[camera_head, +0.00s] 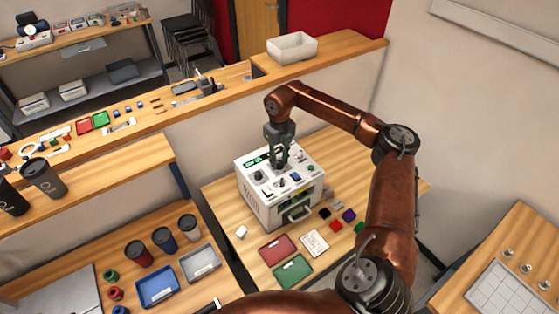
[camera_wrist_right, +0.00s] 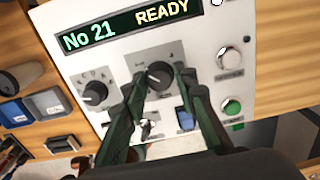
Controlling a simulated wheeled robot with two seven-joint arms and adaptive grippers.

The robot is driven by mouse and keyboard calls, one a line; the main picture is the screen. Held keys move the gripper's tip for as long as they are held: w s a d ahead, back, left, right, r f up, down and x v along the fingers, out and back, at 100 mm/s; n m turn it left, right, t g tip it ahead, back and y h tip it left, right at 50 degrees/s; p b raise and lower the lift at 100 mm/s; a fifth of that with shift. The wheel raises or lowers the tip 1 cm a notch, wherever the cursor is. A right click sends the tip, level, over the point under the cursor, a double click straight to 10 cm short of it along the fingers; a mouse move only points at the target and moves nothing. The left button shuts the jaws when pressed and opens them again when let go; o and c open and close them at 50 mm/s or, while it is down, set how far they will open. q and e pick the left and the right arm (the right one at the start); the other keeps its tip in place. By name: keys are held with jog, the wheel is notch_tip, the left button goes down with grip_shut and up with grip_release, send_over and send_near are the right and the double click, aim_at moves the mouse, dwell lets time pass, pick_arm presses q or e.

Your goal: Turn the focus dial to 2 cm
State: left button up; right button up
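The white laser marker (camera_head: 262,206) stands on the wooden table, its top panel facing up. Its display (camera_wrist_right: 114,30) reads "No 21" and "READY". A dark round dial (camera_wrist_right: 160,75) with a pale pointer sits at the middle of the panel; its scale is too small to read. A second dark dial (camera_wrist_right: 94,93), with letters around it, is to its left. My right gripper (camera_head: 279,160) is over the panel. In the wrist view its green fingers are on either side of the middle dial; whether they touch it is unclear. My left gripper is out of view.
Buttons (camera_wrist_right: 232,107) and a blue switch (camera_wrist_right: 185,119) sit close to the fingers. A red tray (camera_head: 277,248), a green tray (camera_head: 293,270) and several small coloured blocks lie before the machine. A wooden counter (camera_head: 225,85) runs behind it.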

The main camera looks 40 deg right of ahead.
aim_at(280, 163)
jog(key=o, duration=0.4)
notch_tip(280, 163, up, 12)
jog(key=shift+f, duration=0.1)
dwell(0.5)
jog(key=shift+s, duration=0.15)
dwell(0.3)
